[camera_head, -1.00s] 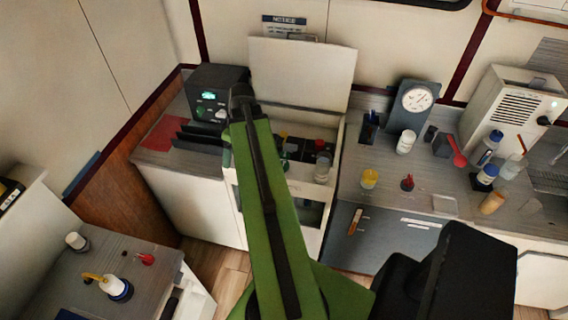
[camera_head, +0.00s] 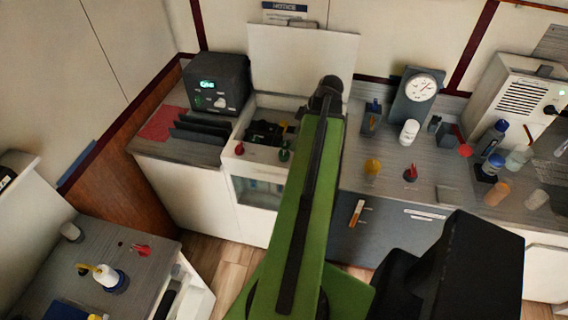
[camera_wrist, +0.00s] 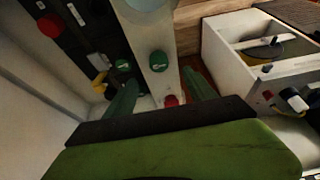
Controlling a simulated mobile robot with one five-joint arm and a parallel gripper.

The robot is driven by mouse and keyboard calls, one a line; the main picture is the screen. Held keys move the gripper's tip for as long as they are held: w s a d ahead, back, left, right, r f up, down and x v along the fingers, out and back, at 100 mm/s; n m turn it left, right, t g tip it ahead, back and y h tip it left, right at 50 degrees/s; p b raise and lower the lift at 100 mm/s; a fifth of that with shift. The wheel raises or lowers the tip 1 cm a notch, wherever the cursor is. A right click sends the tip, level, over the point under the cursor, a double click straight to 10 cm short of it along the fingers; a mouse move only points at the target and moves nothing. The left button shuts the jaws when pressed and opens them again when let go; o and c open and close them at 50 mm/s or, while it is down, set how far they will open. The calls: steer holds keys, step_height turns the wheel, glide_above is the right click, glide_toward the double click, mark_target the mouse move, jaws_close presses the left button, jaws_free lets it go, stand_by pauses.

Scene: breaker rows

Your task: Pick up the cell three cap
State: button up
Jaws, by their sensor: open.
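Small caps sit at an open white cabinet (camera_head: 254,187) in the head view: a red cap (camera_head: 239,149) on its front rim and a green cap (camera_head: 284,155) to the right. I cannot tell which one is the cell three cap. In the head view my arm hides the cabinet's right part.
A black device (camera_head: 216,82) with a lit display stands left of the cabinet. The wrist view shows a white open box (camera_wrist: 252,50) at right.

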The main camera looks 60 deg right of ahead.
mark_target(284, 153)
steer(key=b+x, duration=0.4)
steer(key=x, duration=0.2)
steer(key=shift+s+f, duration=0.1)
steer(key=b+x, duration=0.5)
steer(key=shift+w+d+f, duration=0.1)
steer(key=shift+w, duration=0.2)
steer(key=shift+r, duration=0.2)
jaws_close()
